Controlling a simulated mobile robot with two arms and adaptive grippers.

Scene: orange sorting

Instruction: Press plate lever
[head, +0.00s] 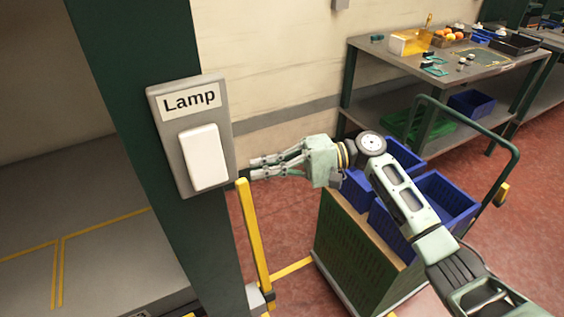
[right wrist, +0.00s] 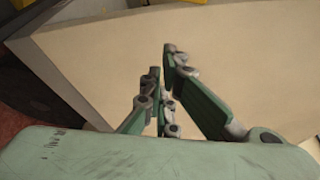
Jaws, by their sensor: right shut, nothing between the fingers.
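A grey wall plate (head: 167,130) labelled "Lamp" is fixed to a dark green post in the head view. Its white rocker lever (head: 204,157) sits below the label. My right gripper (head: 252,168) is shut and empty, just right of the plate, with its fingers pointing left towards it. In the head view the fingertips look close to the plate's right edge; I cannot tell whether they touch. In the right wrist view the gripper (right wrist: 165,70) shows its fingers close together before a pale surface. The plate is not clearly seen there. My left gripper is not in view.
The dark green post (head: 120,60) carries the plate. A yellow bar (head: 253,235) stands below my right gripper. A cart with blue crates (head: 440,200) is under my right arm. A metal table (head: 400,62) with oranges and tools stands at the back right.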

